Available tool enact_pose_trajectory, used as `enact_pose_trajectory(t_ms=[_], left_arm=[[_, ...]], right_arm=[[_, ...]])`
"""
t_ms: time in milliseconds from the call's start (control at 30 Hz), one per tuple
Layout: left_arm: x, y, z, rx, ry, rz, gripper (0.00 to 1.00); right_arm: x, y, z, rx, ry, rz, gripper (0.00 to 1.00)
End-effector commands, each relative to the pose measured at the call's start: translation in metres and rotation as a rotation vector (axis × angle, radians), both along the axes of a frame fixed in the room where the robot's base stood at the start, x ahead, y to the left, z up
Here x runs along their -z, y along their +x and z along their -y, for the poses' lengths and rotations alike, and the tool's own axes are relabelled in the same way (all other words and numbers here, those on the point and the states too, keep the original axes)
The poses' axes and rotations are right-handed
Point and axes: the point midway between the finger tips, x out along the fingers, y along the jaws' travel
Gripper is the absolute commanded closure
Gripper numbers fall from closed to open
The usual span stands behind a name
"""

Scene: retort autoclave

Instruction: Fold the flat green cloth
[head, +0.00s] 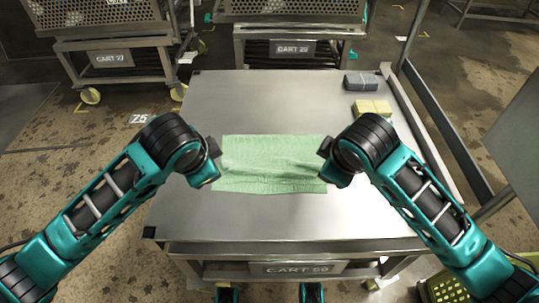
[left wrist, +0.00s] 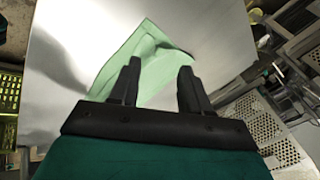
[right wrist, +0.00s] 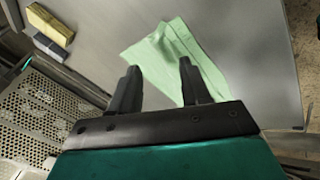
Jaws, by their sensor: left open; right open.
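The green cloth (head: 270,160) lies spread on the steel cart top (head: 240,100), with wrinkles and a crease running across its middle. My left gripper (head: 212,178) is at the cloth's left edge. In the left wrist view its two fingers (left wrist: 158,85) stand open with the cloth (left wrist: 150,55) beyond and between them. My right gripper (head: 328,175) is at the cloth's right edge. In the right wrist view its fingers (right wrist: 160,85) are open over the cloth (right wrist: 180,60). Contact between fingertips and cloth cannot be told. Both grippers partly cover the cloth's side edges in the head view.
A yellow block (head: 372,108) and a dark grey folded stack (head: 363,80) lie at the cart's back right. Two perforated carts, CART 27 (head: 110,58) and another (head: 292,48), stand behind. The cart top in front of the cloth is clear.

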Motion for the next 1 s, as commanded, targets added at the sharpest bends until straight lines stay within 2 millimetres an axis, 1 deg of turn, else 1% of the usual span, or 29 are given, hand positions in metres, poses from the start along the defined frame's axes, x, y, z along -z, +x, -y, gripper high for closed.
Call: enact_pose_trajectory(t_ms=[133, 267, 367, 467, 600, 633, 800, 1000], left_arm=[[0.0, 0.0, 0.0, 0.0, 0.0, 0.0, 0.53], [0.001, 0.003, 0.001, 0.004, -0.001, 0.001, 0.66], [0.002, 0.01, 0.004, 0.024, -0.002, 0.002, 0.75], [0.003, 0.025, 0.009, 0.059, -0.004, 0.01, 0.85], [0.006, 0.052, 0.02, 0.128, -0.01, 0.021, 0.98], [0.007, 0.058, 0.022, 0.143, -0.011, 0.021, 1.0], [0.011, 0.088, 0.034, 0.222, -0.017, 0.033, 1.0], [0.014, 0.12, 0.047, 0.306, -0.024, 0.047, 1.0]], right_arm=[[0.0, 0.0, 0.0, 0.0, -0.001, -0.001, 0.53], [0.001, 0.002, 0.0, -0.005, 0.0, 0.0, 0.66], [0.001, 0.011, -0.003, -0.023, 0.001, 0.005, 0.75], [0.003, 0.026, -0.007, -0.059, 0.004, 0.01, 0.85], [0.006, 0.052, -0.014, -0.128, 0.008, 0.02, 0.98], [0.007, 0.058, -0.016, -0.143, 0.009, 0.022, 1.0], [0.01, 0.088, -0.025, -0.222, 0.016, 0.034, 1.0], [0.015, 0.12, -0.034, -0.307, 0.023, 0.046, 1.0]])
